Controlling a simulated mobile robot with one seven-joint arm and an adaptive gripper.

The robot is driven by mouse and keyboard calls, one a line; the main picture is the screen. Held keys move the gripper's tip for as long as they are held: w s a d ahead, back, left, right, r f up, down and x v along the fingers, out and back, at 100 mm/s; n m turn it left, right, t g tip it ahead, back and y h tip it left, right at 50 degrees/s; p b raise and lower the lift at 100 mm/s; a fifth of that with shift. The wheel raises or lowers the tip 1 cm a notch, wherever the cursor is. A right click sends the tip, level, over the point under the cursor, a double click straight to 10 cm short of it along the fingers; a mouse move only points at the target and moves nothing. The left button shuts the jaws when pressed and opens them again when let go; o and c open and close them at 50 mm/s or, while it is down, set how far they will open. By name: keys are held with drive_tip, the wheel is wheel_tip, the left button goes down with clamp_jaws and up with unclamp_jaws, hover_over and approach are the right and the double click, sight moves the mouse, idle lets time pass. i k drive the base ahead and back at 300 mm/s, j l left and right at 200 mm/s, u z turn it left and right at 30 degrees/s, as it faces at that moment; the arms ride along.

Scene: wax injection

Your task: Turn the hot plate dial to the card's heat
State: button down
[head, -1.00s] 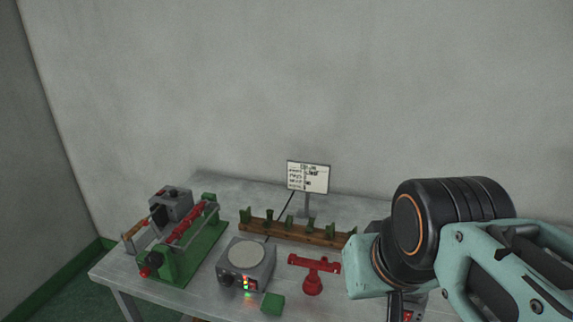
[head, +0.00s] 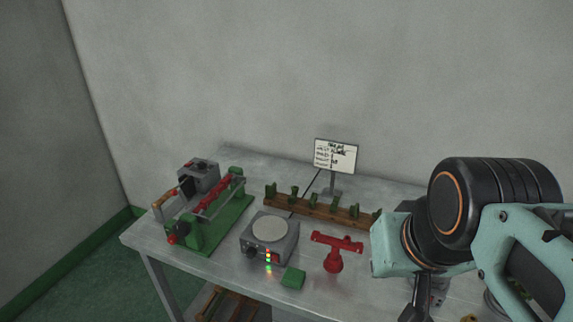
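The hot plate (head: 283,247) is a grey box with a round pale top, standing near the front edge of the table. Its dark dial (head: 249,253) is on the left of its front face, beside small lit green, yellow and red lights (head: 268,261). I cannot tell the dial's setting. The white card (head: 336,156) stands upright on a post behind the rack; its handwriting is too small to read. My arm fills the right side, right of the hot plate and apart from it. I cannot make out my gripper's fingers.
A green and red device with a grey box (head: 200,178) stands left of the hot plate. A green block (head: 293,277) and a red T-shaped stand (head: 334,256) are to its right. A wooden rack (head: 315,209) with green pegs lies behind. Bare table (head: 235,156) shows at the back left.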

sight(251, 252)
drive_tip(key=u, duration=0.85)
